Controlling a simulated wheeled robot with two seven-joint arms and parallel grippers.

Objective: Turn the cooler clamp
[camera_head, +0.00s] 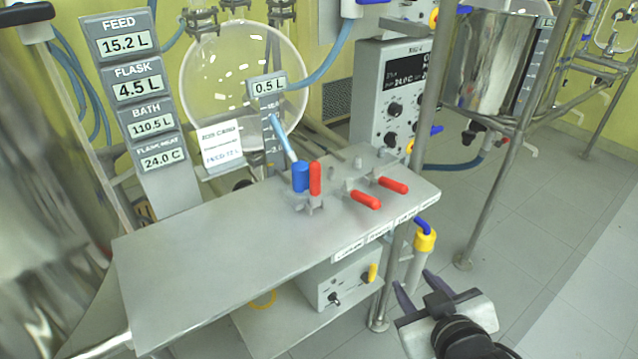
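Three red-handled clamps sit at the right end of the grey bench (210,270). One red handle (315,178) stands upright beside a blue cylinder (300,177). The middle red handle (366,199) and the right red handle (393,185) lie roughly flat. Small labels on the bench's front edge are too small to read, so I cannot tell which one is the cooler clamp. My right gripper (414,283) is at the lower right, in front of the bench end and apart from the handles. Its fingers are spread and empty.
A yellow-collared pipe with a blue handle (424,238) stands just behind my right gripper. A control box (340,283) sits under the bench. A display post (145,110), a round glass flask (235,75) and a grey unit (388,95) stand behind.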

